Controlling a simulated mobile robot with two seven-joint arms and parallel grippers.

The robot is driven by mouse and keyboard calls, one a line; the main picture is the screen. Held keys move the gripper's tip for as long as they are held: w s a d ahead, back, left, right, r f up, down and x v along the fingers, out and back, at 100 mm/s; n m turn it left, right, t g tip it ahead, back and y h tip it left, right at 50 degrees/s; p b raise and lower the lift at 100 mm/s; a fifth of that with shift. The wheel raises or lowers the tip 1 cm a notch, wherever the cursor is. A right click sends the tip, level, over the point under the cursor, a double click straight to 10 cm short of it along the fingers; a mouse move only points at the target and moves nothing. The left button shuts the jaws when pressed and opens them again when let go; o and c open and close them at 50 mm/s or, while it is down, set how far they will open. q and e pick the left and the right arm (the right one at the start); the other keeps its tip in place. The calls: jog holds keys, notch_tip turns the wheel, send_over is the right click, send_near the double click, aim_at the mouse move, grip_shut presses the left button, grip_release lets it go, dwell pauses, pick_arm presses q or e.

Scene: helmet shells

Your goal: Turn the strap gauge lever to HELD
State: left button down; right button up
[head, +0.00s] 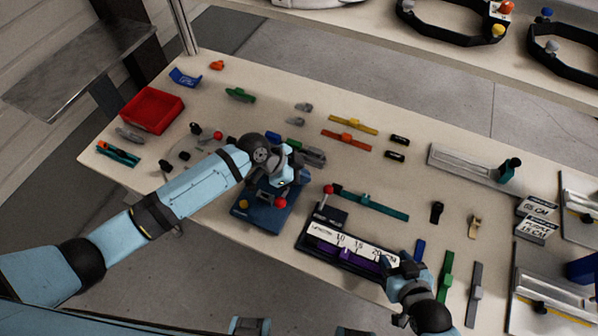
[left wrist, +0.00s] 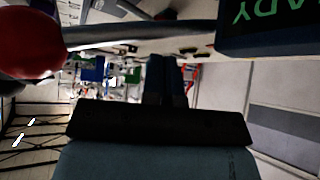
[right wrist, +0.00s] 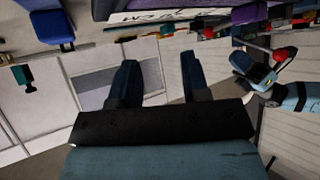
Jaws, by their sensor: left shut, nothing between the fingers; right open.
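The strap gauge (head: 345,240) is a dark base with a white 10-15-20 CM scale and a purple strap, at the table's front edge. A lever with a red knob (head: 328,189) stands up at its left end; I cannot read its position. My left gripper (head: 287,178) is shut and empty, above a blue device (head: 262,213) left of the gauge. The left wrist view shows its fingers together (left wrist: 165,60), a red knob on a rod (left wrist: 30,45), and a dark box with green letters ending "ADY" (left wrist: 262,15). My right gripper (head: 392,262) is open and empty at the gauge's right end.
A teal strap (head: 370,205) lies just behind the gauge. Green (head: 446,277) and grey (head: 475,290) strips lie to its right. A red tray (head: 152,109) stands at the far left. Orange and yellow strips lie behind; some bare table separates them from the gauge.

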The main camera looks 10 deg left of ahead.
aim_at(324, 189)
pick_arm(q)
jog(key=x, duration=0.4)
jog(key=shift+d+f, duration=0.15)
jog(key=shift+d, duration=0.1)
pick_arm(e)
jog(key=shift+d+r, duration=0.15)
jog(key=shift+r, duration=0.15)
pick_arm(q)
jog(key=shift+p+x, duration=0.3)
jog(key=shift+x, duration=0.5)
pick_arm(e)
jog(key=shift+f, duration=0.1)
pick_arm(q)
jog(key=shift+a, duration=0.1)
pick_arm(e)
jog(key=shift+s+f, duration=0.1)
